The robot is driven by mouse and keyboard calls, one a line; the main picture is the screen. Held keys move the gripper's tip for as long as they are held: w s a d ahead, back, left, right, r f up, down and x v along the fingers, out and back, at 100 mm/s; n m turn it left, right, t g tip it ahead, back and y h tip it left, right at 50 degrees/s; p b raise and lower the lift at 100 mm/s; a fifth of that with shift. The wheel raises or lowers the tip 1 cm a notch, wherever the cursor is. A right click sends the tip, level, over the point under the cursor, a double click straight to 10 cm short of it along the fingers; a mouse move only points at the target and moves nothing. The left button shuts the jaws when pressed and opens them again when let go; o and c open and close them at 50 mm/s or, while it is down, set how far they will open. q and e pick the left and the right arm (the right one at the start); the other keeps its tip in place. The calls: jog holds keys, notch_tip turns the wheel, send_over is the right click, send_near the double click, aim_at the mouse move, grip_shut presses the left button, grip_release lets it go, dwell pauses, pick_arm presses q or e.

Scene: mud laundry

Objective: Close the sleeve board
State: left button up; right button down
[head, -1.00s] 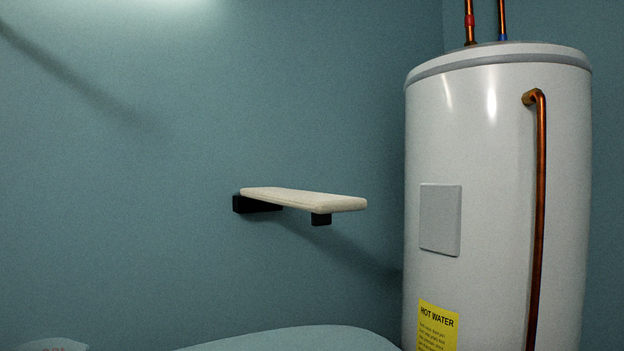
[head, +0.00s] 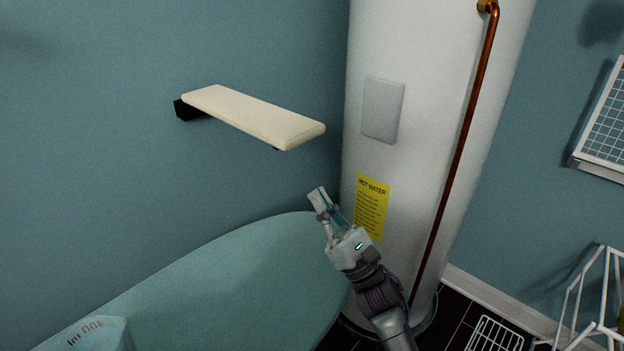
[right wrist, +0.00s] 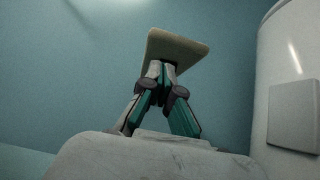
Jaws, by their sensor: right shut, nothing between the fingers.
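The sleeve board (head: 254,115) is a cream padded board that sticks out from the teal wall on a black bracket (head: 187,109). It stands out roughly level, above the far end of the ironing surface. My right gripper (head: 318,197) is shut and empty, below and a little right of the board's free end, apart from it in the head view. In the right wrist view the board's underside (right wrist: 177,47) shows just beyond the shut fingertips (right wrist: 159,66); I cannot tell whether they touch. My left gripper is out of view.
A white water heater (head: 400,170) with a copper pipe (head: 462,140) stands close on the right. A teal ironing board (head: 220,280) lies below. A white wire rack (head: 600,290) and a wall-mounted grid panel (head: 607,120) are at the far right.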

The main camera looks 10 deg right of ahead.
jog(key=p+x, duration=0.2)
jog(key=x, duration=0.6)
jog(key=shift+p, duration=0.3)
jog(key=shift+r, duration=0.1)
